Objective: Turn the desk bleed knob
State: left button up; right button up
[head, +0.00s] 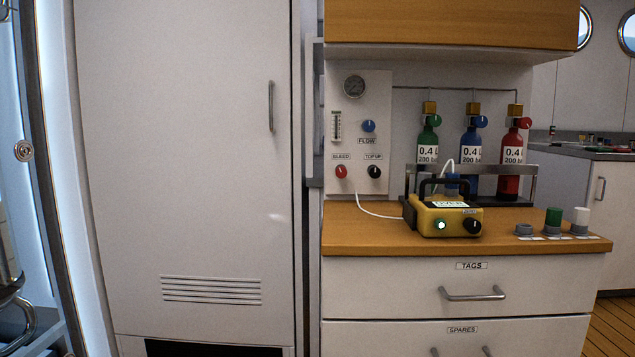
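The red bleed knob (341,171) sits at the lower left of a white fill panel (381,103) on the wall above the wooden desk top (365,237). A BLEED label (341,157) is just above it. A black knob (374,171) marked TOPUP is to its right. A blue FLOW knob (368,126) is higher up. The bleed knob's pointer setting is too small to tell. Neither of my grippers shows in the head view.
A yellow box (440,219) with a green light and black knob stands on the desk, a white hose running behind. Green (428,150), blue (470,145) and red (511,160) bottles stand behind it. A tall white cabinet (190,150) is left of the desk.

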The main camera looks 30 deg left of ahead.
aim_at(341, 172)
jog(key=k, duration=0.2)
jog(key=u, duration=1.3)
